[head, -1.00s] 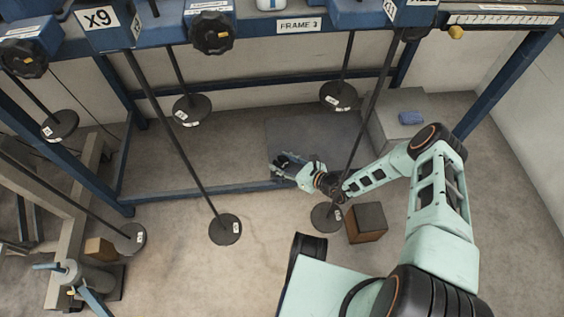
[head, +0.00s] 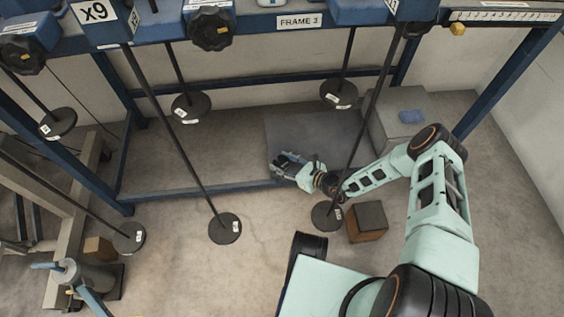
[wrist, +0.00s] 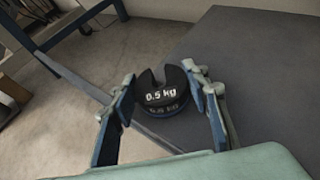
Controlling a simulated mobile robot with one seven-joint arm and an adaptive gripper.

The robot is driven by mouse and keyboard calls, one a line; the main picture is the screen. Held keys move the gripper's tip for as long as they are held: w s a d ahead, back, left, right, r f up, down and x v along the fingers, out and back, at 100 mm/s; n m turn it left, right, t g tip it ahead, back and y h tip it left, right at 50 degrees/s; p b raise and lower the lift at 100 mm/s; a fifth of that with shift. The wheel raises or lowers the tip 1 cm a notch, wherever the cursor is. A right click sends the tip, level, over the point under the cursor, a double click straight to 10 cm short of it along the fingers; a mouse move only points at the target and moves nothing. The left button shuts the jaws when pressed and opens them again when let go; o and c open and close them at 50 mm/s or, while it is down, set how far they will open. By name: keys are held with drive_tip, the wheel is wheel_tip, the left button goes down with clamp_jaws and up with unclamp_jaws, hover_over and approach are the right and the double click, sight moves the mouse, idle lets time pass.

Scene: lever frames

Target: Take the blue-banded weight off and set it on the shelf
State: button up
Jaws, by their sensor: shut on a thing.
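The blue-banded weight (wrist: 162,97) is a black slotted disc marked 0.5 kg, with a blue band low on its side. In the wrist view it sits between the two fingers of my gripper (head: 279,163), which is shut on it. The slot faces away from my wrist. The dark grey shelf (head: 312,130) is a flat low surface behind the frame's lower beam. The weight is over the shelf's near-left part in the wrist view; I cannot tell whether it touches the surface. In the head view the weight is too small to make out.
Several hanging rods end in black discs, one (head: 327,215) just below my forearm and another (head: 339,94) behind the shelf. A grey block (head: 398,135) with a blue cloth-like item (head: 411,117) stands right of the shelf. A brown box (head: 368,222) sits on the floor.

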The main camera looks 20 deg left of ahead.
drive_tip(key=o, duration=1.4)
drive_tip(key=shift+c, duration=0.2)
drive_tip(key=shift+o, duration=0.4)
drive_tip(key=shift+d, duration=0.1)
drive_tip(key=v, duration=1.1)
drive_tip(key=shift+s+d+r, duration=0.15)
drive_tip(key=shift+d+r, duration=0.05)
drive_tip(key=shift+d, duration=0.1)
